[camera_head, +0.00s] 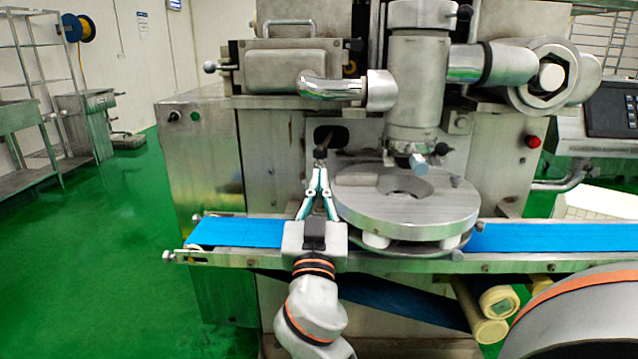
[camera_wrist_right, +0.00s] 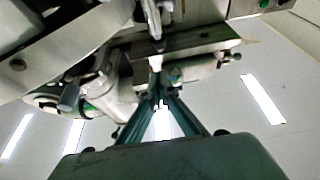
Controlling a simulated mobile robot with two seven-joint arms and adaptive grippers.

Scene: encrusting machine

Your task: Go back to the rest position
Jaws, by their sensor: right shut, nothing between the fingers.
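My right gripper (camera_head: 320,172) is shut and empty. Its fingers point up and away in the head view, just left of the round metal turntable (camera_head: 405,215) of the encrusting machine. The fingertips overlap a dark knob (camera_head: 321,152) below a dark opening; I cannot tell whether they touch it. In the right wrist view the two green fingers (camera_wrist_right: 158,78) meet at their tips, with machine parts beyond and ceiling lights behind. My left gripper is not in view.
The blue conveyor belt (camera_head: 238,232) passes behind the right wrist, with its metal side rail (camera_head: 400,263) close by. The machine's nozzle column (camera_head: 413,95) and bent pipe (camera_head: 335,88) stand above. Metal racks (camera_head: 30,90) stand at the far left.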

